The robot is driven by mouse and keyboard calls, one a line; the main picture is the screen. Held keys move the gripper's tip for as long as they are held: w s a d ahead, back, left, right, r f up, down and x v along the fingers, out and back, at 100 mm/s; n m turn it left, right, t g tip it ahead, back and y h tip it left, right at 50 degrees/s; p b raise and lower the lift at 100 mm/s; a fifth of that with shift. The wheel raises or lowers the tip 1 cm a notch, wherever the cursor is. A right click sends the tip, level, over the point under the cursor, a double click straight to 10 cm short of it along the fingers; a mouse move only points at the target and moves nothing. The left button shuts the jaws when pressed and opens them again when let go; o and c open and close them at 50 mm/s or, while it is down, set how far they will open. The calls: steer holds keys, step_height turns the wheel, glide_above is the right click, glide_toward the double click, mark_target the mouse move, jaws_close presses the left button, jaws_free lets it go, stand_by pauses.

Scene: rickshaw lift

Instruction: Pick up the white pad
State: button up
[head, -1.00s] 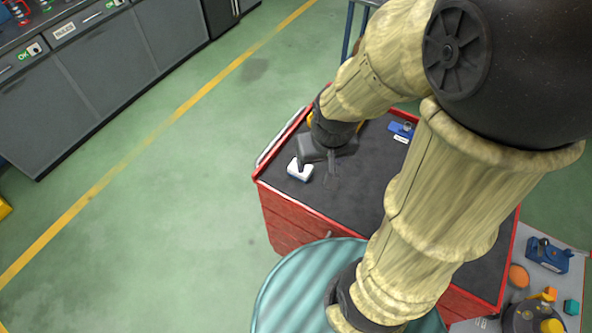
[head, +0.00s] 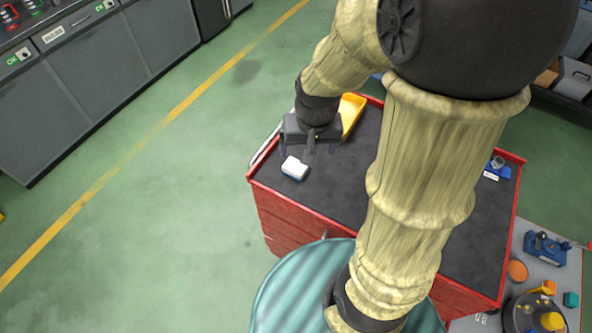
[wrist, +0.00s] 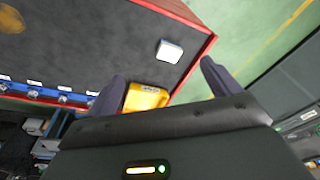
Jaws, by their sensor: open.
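The white pad (head: 294,168) is a small white block with a bluish side. It lies on the dark top of the red cabinet (head: 290,212), near its left corner. In the wrist view the white pad (wrist: 170,51) lies near the cabinet's red rim, beyond the fingertips and between their lines. My gripper (head: 297,153) is just behind the pad in the head view, apart from it. In the wrist view my gripper (wrist: 162,70) has its two dark fingers spread wide, with nothing between them held.
A yellow bin (head: 351,113) stands close behind my gripper, and the yellow bin (wrist: 146,97) shows beside the left finger in the wrist view. A blue item (head: 497,170) lies at the cabinet's right. Green floor is clear to the left. A teal ribbed round surface (head: 300,285) is in front.

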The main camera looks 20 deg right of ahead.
steer(key=w+f+m+g+b, duration=0.2)
steer(key=w+f+m+b, duration=0.2)
steer(key=w+m, duration=0.3)
steer(key=w+f, duration=0.1)
steer(key=w, duration=0.3)
steer(key=shift+w+a+f+b, duration=0.35)
steer(key=shift+f+b, duration=0.05)
steer(key=shift+f, duration=0.1)
steer(key=p, duration=0.2)
glide_toward(295, 165)
steer(key=f, duration=0.5)
steer(key=shift+a, duration=0.25)
steer(key=shift+d+f+p, duration=0.15)
steer(key=shift+f+p, duration=0.4)
steer(key=shift+f, duration=0.8)
steer(key=shift+d+f+p, duration=0.1)
steer(key=shift+f+p, duration=0.4)
steer(key=shift+f, duration=0.8)
